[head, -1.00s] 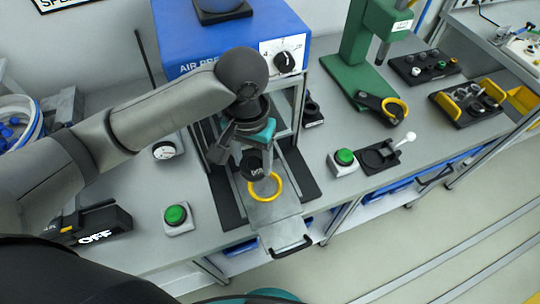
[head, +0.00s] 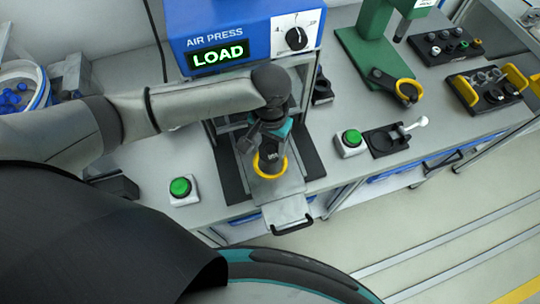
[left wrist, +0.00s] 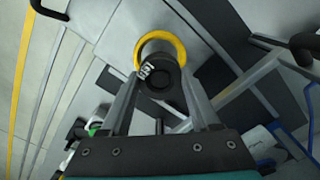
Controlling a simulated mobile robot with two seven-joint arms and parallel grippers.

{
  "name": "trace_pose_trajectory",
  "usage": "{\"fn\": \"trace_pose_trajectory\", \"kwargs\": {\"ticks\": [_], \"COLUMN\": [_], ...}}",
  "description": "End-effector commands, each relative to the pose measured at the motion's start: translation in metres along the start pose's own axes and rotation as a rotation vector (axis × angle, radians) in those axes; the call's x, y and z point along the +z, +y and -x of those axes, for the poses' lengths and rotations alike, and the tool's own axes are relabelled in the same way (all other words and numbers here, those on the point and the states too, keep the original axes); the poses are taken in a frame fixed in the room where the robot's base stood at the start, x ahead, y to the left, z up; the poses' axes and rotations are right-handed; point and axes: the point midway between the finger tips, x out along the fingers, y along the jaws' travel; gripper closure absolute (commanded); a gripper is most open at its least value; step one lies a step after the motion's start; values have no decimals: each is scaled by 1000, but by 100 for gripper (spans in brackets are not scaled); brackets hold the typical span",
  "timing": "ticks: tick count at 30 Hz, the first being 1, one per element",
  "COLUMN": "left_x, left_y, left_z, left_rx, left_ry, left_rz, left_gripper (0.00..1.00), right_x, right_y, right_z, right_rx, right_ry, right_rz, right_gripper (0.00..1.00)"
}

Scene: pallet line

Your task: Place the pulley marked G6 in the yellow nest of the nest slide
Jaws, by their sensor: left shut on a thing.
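The nest slide (head: 290,203) is a grey plate with a black front handle, drawn out in front of the blue air press. Its yellow nest (head: 256,167) is a ring on the plate. My left gripper (head: 270,155) is over the nest, shut on a dark pulley (head: 268,164). In the left wrist view the pulley (left wrist: 162,78) sits between the two fingers with a white marking, too small to read surely. I cannot tell whether the pulley touches the nest. My right gripper is not in view.
The air press (head: 245,30) shows LOAD. Green buttons (head: 181,187) and (head: 352,137) stand either side of the slide. A black fixture with a white-knobbed lever (head: 385,141), a green press (head: 372,45) and black part trays (head: 487,90) are to the right.

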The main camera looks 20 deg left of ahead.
Motion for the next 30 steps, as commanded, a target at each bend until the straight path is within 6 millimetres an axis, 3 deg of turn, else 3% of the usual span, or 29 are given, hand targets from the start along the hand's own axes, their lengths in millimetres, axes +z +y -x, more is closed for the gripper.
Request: {"fn": "trace_pose_trajectory", "kwargs": {"ticks": [13, 26, 27, 30], "left_x": [0, 0, 0, 0], "left_y": [1, 1, 1, 1], "left_z": [-53, -58, -58, -57], "left_rx": [1, 1, 1, 1], "left_ry": [0, 1, 1, 1], "left_rz": [0, -1, -1, -1], "left_gripper": [100, 100, 33, 21], "right_x": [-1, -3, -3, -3], "right_y": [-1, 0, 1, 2], "right_z": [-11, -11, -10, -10], "right_rx": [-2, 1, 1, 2], "right_ry": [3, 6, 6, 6], "right_rz": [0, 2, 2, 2], "right_gripper": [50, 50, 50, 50]}}
